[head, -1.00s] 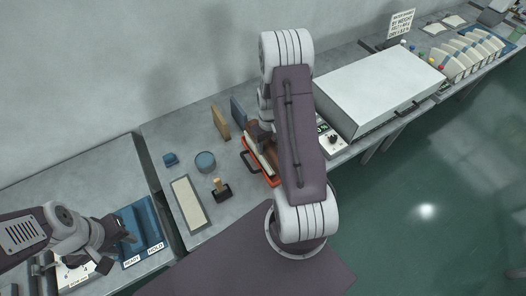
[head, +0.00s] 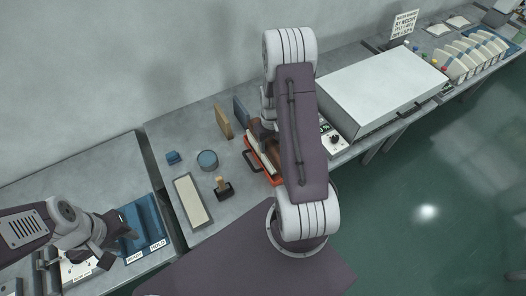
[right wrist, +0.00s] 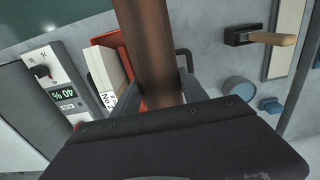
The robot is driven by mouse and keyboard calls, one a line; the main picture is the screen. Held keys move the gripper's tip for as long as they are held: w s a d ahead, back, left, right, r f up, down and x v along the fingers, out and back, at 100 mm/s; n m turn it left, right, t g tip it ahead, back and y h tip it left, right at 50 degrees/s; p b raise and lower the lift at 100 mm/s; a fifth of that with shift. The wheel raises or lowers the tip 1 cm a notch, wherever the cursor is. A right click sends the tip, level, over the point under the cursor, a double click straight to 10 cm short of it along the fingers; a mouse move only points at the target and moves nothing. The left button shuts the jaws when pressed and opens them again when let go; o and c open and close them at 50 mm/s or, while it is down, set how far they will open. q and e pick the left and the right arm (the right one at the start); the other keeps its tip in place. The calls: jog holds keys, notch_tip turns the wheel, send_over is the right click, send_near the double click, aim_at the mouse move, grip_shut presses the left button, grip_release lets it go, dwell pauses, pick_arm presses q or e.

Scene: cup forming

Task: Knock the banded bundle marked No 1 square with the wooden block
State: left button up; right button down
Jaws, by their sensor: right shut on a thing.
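The wooden block (right wrist: 150,45) is a brown bar across the top middle of the right wrist view. My right gripper (right wrist: 160,92) is shut on it. A pale banded bundle (right wrist: 103,70) with a white label reading "No" and a partly hidden figure lies beside the block, in the orange tray (right wrist: 118,40). I cannot tell whether block and bundle touch. In the head view the bundle (head: 262,150) shows partly, and my right arm hides most of the gripper and block. My left gripper (head: 128,228) is by a blue fixture at lower left; its jaws are unclear.
A control box with a dial (head: 333,141) and a large white-topped unit (head: 375,82) stand right of the tray. The blue fixture (head: 148,216) carries READY and HOLD labels.

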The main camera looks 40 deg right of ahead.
jog(key=shift+w+f, duration=0.1)
jog(key=shift+f, duration=0.05)
notch_tip(320, 180, down, 4)
jog(key=b, duration=0.3)
jog(key=shift+r+p, duration=1.75)
jog(key=shift+r, duration=0.4)
notch_tip(320, 180, up, 5)
jog(key=p, duration=0.4)
jog(key=shift+r, duration=0.1)
